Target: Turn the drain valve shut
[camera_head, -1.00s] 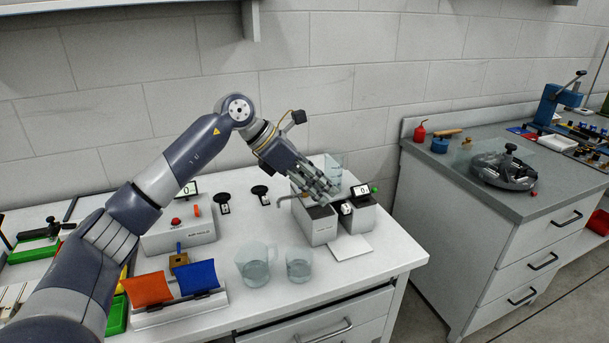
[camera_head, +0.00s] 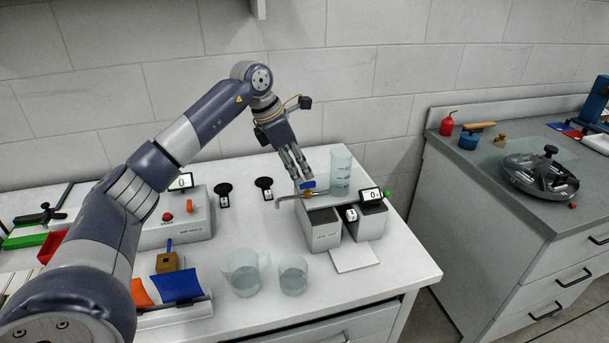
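The drain valve shows as a small blue handle (camera_head: 308,184) on a brass body, with a thin grey spout pipe (camera_head: 285,199) reaching left from it. It sits above a grey box unit, just left of a tall clear graduated cylinder (camera_head: 340,172). My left gripper (camera_head: 303,177) points down over the valve, its fingertips right at or just above the blue handle. The fingers are seen nearly edge-on, so their gap and any contact with the handle are unclear. My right gripper is not in view.
Two clear beakers (camera_head: 246,272) (camera_head: 293,276) stand on the white bench in front. A grey control box (camera_head: 180,232) with red and orange knobs is at left. A white plate (camera_head: 350,258) lies before the box unit. A second bench (camera_head: 450,150) stands at right.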

